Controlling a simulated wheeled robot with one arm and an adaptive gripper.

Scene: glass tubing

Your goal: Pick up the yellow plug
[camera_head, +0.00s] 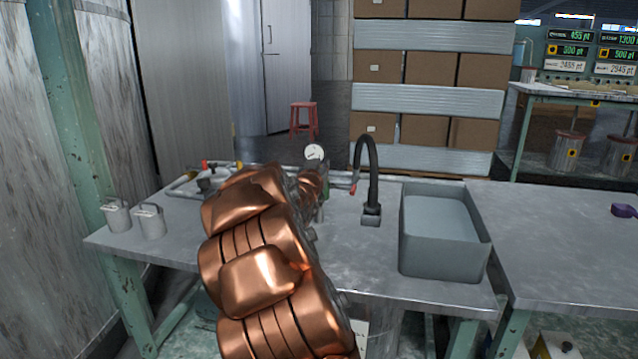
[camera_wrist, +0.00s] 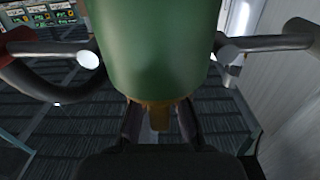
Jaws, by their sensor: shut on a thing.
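In the wrist view a dull yellow-brown plug (camera_wrist: 159,117) shows at the lower end of a large green cylinder (camera_wrist: 155,50). My gripper (camera_wrist: 159,128) has its two dark fingers on either side of the plug and is shut on it. The plug looks touching or very near the cylinder; I cannot tell whether it is seated in it. In the head view my copper arm reaches over the table and hides the gripper and the plug.
Metal pipe ends (camera_wrist: 88,60) flank the green cylinder. The table front between arm and bin is clear.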

